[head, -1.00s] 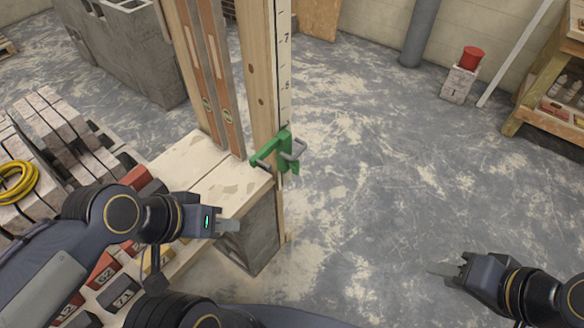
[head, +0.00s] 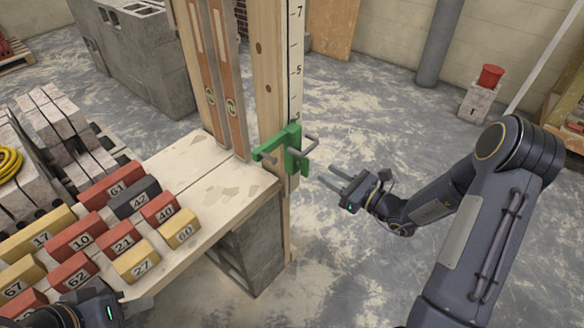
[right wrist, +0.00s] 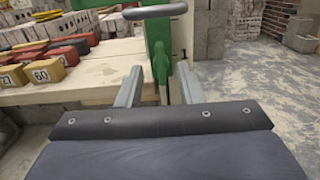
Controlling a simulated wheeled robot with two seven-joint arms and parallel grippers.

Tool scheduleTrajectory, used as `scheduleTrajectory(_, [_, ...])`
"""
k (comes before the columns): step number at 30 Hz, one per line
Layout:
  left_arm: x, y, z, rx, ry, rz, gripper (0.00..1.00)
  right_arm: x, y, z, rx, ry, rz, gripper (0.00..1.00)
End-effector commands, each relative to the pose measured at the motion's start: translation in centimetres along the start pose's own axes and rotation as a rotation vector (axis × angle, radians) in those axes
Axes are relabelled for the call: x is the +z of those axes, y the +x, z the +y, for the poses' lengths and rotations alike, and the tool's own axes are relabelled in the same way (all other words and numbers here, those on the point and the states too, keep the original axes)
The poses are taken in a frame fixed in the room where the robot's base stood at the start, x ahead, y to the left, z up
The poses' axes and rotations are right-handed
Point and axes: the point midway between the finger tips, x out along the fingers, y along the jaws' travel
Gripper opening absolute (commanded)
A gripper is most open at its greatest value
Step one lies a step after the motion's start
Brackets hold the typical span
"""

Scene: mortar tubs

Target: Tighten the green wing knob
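A green clamp (head: 292,148) with grey bars sits on the wooden post with the number scale (head: 296,70). One grey bar sticks out to the right, towards my right gripper (head: 326,175). I cannot tell which part is the wing knob. My right gripper is open and empty, just right of and below the clamp, apart from it. In the right wrist view, green clamp parts (right wrist: 160,50) show ahead between the two spread fingers, with a grey bar above them. My left gripper (head: 140,304) is low at the bottom left, partly cut off, away from the clamp.
A board bench (head: 205,180) on grey blocks (head: 255,240) stands left of the post, with several numbered red, yellow and dark blocks. Two spirit levels (head: 230,105) lean beside the post.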

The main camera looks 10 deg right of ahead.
Motion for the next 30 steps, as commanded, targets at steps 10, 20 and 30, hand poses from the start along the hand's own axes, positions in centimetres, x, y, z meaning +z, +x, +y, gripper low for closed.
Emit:
scheduleTrajectory(10, [0.0,0.1,0.0,0.0,0.0,0.0,0.34,0.1,5.3,0.2,0.005,-0.001,-0.001,0.34])
scheduleTrajectory(20, [0.1,0.1,-0.1,0.0,0.0,0.0,0.34,0.1,7.5,0.1,0.003,-0.001,0.0,0.34])
scheduleTrajectory(30, [0.1,0.1,-0.1,0.0,0.0,0.0,0.34,0.2,7.5,0.1,0.003,-0.002,0.0,0.13])
